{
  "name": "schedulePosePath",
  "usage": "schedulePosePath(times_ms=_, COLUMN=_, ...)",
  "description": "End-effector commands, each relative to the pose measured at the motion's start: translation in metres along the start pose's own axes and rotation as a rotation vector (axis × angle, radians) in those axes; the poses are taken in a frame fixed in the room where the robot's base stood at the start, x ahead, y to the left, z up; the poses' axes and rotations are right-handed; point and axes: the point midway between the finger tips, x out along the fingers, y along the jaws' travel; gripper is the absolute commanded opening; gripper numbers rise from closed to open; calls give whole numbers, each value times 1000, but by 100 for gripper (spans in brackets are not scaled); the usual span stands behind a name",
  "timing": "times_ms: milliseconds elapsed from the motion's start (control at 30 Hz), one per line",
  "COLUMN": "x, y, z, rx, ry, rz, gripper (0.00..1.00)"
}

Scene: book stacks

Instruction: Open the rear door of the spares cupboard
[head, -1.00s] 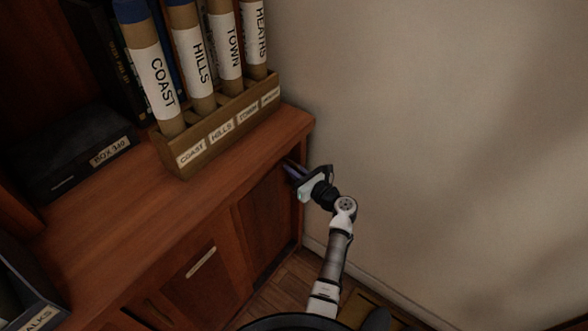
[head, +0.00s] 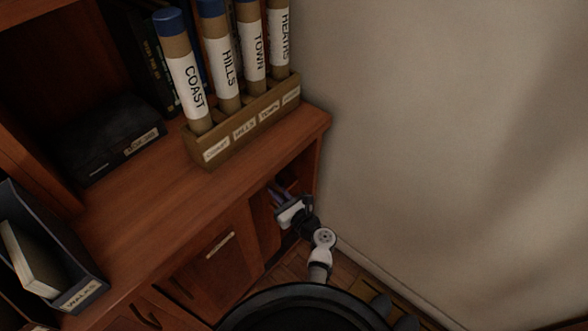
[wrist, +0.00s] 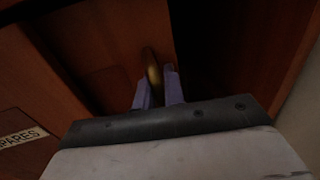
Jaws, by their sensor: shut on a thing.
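The spares cupboard is the wooden cabinet (head: 215,270) under the shelf top. A label reading SPARES (wrist: 20,138) shows at the left of the wrist view. The rear door (wrist: 100,45), at the wall end, stands partly open. A dark gap shows on its right in the wrist view. My gripper (head: 281,192) is at this door, below the worktop's far corner. In the wrist view my gripper (wrist: 158,88) is shut on the brass handle (wrist: 152,72), with a finger on each side. The handle is hidden in the head view.
A rack (head: 245,125) of labelled tubes stands on the worktop (head: 165,215) above the door. A black box (head: 110,145) and a file holder (head: 75,285) are to the left. The plain wall (head: 450,130) is close on the right. Little floor shows beside my base.

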Motion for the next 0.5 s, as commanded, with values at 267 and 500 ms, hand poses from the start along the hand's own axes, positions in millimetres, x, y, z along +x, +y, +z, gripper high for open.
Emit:
schedulePosePath(times_ms=267, x=-11, y=51, z=0, rx=2, ry=1, rz=-3, gripper=0)
schedulePosePath(times_ms=500, x=-14, y=64, z=0, rx=-1, ry=-1, rz=-4, gripper=0)
